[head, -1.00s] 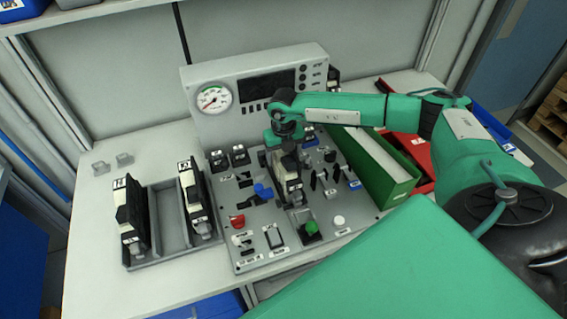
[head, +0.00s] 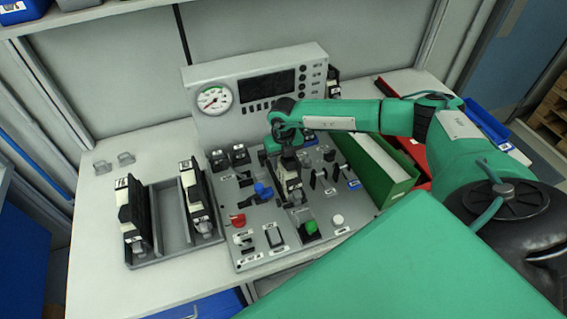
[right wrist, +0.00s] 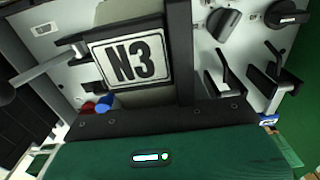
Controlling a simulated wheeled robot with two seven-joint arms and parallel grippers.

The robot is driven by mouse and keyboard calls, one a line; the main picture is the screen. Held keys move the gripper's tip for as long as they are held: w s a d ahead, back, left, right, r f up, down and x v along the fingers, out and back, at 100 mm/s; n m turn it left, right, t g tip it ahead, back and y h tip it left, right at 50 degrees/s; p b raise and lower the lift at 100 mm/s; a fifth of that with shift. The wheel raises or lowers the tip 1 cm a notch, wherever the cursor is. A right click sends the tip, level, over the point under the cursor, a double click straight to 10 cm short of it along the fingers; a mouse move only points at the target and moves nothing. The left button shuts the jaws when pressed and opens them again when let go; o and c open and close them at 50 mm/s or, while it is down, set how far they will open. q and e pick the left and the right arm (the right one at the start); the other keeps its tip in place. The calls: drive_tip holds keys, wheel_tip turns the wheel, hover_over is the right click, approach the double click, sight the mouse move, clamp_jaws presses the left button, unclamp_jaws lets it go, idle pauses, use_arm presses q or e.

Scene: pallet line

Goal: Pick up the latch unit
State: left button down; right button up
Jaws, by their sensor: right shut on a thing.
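The latch unit, a pale and black block with an N3 label, stands upright on the sloped grey control panel in the head view (head: 291,184). Its label fills the upper middle of the right wrist view (right wrist: 132,60). My right gripper (head: 288,160) comes down on it from above and is shut on its upper part. The gripper hides the unit's top in the head view. I cannot tell whether the unit's base is clear of the panel. My left gripper is not in view.
Two similar units stand in a grey rack (head: 172,222) at the left. A gauge housing (head: 256,88) rises behind the panel (head: 250,215). A green bin (head: 383,190) and red tray (head: 418,150) are at the right. Knobs and switches surround the unit closely.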

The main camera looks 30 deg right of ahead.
drive_tip(key=shift+r, duration=0.2)
wheel_tip(320, 180, up, 20)
drive_tip(key=b, duration=0.6)
drive_tip(key=shift+f, duration=0.2)
